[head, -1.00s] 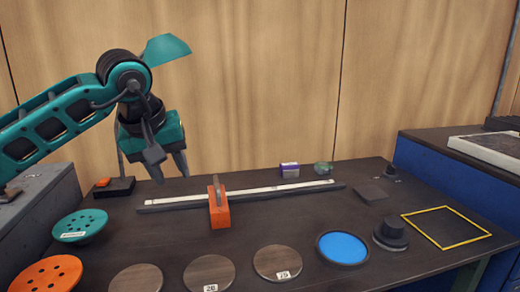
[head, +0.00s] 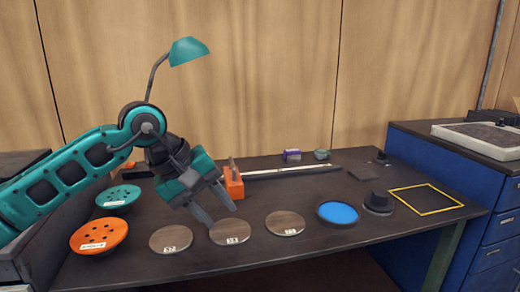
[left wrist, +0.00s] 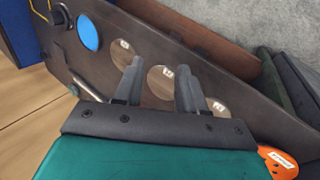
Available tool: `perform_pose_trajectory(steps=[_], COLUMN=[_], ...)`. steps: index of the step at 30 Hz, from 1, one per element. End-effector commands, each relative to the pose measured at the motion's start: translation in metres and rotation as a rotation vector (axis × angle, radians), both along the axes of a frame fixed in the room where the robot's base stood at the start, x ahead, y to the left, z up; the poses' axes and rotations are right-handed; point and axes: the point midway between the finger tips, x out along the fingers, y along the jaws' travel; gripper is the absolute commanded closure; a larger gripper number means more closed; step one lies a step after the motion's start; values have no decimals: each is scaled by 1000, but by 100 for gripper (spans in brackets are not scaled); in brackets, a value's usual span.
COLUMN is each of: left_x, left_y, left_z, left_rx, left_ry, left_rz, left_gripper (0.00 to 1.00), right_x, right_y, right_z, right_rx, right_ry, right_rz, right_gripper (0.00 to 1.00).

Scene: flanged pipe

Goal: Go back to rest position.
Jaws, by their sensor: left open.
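My left gripper (head: 222,213) comes in from the left in the head view and hangs over the front left part of the table. Its two fingers are apart with nothing between them. In the left wrist view the open fingers (left wrist: 158,88) point toward the round wooden discs on the tabletop. My right gripper is in neither view.
Three wooden discs (head: 171,239) lie along the front. An orange holed flange (head: 98,233) and a teal one (head: 118,198) are at left. A blue disc (head: 338,212), a black knob (head: 378,203) and a yellow outlined square (head: 425,199) are at right. A teal lamp (head: 188,50) stands behind.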

Motion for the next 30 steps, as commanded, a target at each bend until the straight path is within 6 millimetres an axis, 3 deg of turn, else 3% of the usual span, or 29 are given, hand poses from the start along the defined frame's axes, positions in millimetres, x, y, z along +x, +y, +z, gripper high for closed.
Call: perform_pose_trajectory(steps=[3,6,9,12,16,19,24,25,30], left_x=[-29,-54,-74,-84,-83,-74,-55,-53,-62], left_y=[-45,-79,-105,-118,-115,-101,-57,-48,9], left_z=[-18,-22,-17,-7,2,-2,-39,-50,-132], left_rx=[-250,-488,-730,-954,-1218,-1401,-1684,1716,1252], left_ry=[198,420,687,979,1390,1725,2316,-2403,-1903], left_rz=[45,120,226,354,543,703,991,-1035,-829], left_gripper=[60,60,60,60,60,60,60,60,60], right_x=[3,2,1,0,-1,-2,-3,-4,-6], right_y=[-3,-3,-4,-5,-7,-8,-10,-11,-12], right_z=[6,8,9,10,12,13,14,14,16], right_rx=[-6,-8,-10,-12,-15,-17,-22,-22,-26], right_ry=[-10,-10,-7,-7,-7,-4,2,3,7], right_rz=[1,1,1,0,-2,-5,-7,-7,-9], right_gripper=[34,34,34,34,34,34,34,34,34])
